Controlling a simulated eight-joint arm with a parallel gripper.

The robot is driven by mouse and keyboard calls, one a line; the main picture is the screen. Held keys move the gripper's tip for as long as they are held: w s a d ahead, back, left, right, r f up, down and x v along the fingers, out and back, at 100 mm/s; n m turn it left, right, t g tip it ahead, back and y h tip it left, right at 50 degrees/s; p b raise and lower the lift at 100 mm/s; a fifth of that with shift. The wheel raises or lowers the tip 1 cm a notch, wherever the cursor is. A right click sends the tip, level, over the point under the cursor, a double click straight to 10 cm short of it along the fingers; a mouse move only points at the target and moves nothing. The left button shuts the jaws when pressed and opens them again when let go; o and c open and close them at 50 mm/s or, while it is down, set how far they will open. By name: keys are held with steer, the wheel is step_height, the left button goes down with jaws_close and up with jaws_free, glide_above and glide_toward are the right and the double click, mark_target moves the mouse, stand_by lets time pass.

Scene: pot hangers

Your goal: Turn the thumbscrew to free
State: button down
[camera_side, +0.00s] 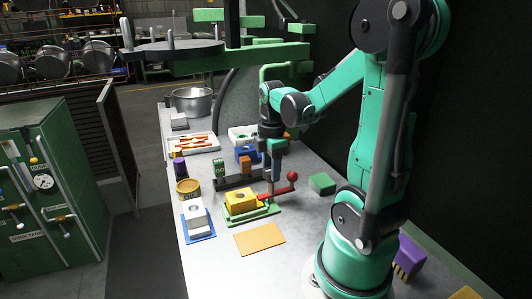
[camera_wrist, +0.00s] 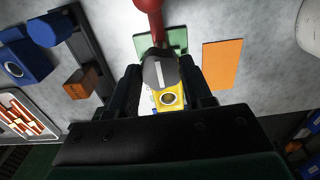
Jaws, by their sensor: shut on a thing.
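The thumbscrew (camera_wrist: 160,71) shows in the wrist view as a grey round head with a white line across it, between my two dark fingers. My gripper (camera_wrist: 163,84) is shut on it. In the side view my gripper (camera_side: 270,178) points down, and its fingers largely hide the thumbscrew. A red arm with a red ball (camera_side: 292,176) reaches out beside the fingers; it also shows in the wrist view (camera_wrist: 149,6). A yellow block (camera_side: 241,199) with a light round hole sits on a green base (camera_side: 253,216) below and to the left of my gripper.
An orange plate (camera_side: 259,239) lies flat in front. The front table surface is mostly clear.

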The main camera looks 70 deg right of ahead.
steer(key=shift+c, duration=1.8)
jaws_free()
steer(key=shift+r, duration=2.8)
steer(key=shift+a, duration=0.1)
steer(key=w+a+m+t, duration=0.3)
steer(key=a+m, duration=0.1)
steer(key=a, duration=0.5)
steer(key=w+a+m+t, duration=0.3)
steer(key=a+m+t, duration=0.1)
steer(key=a, duration=0.5)
steer(key=shift+m, duration=0.6)
